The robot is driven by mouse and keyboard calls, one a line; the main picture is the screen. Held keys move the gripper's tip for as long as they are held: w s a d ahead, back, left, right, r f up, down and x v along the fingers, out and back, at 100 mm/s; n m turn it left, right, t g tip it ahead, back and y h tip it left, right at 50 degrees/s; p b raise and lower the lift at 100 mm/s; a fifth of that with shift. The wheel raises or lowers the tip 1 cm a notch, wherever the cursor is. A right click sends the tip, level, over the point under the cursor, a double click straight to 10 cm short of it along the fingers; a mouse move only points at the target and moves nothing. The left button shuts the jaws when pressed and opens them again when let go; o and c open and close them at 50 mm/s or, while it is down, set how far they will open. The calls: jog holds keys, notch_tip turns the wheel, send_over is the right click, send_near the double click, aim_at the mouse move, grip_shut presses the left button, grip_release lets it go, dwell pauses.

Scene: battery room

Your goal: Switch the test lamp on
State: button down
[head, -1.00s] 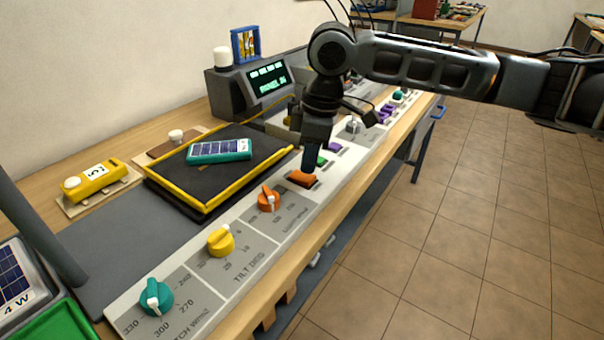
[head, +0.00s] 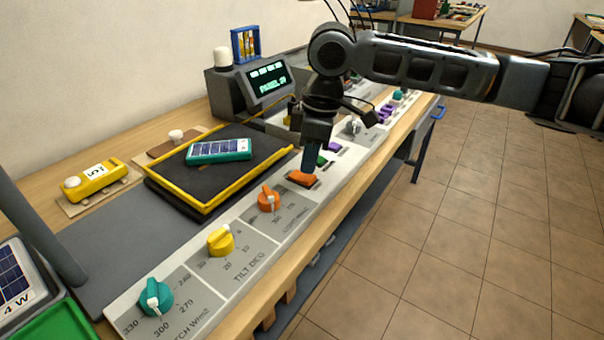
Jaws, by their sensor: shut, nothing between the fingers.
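An orange rocker switch (head: 301,179) sits on the pale control panel (head: 190,300) along the bench front. My gripper (head: 309,171) points down with its shut fingers at the far edge of the orange switch. I cannot tell whether the fingertips touch it. The fingers hold nothing. No label on the orange switch is readable, and I cannot tell which item is the test lamp. A white dome (head: 221,57) on the grey display box (head: 235,93) looks unlit.
Orange (head: 268,199), yellow (head: 220,241) and teal (head: 154,297) knobs line the panel nearer. A green button (head: 322,160) and purple switches lie beyond. A black tray with yellow rim (head: 210,208) holds a small solar panel (head: 219,151). Tiled floor at right is clear.

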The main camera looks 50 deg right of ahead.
aim_at(309, 177)
jog(key=shift+f+b, duration=0.35)
jog(key=shift+f, duration=0.45)
dwell(0.4)
jog(key=shift+r, duration=0.1)
notch_tip(309, 177, up, 7)
jog(key=p, duration=0.6)
dwell(0.6)
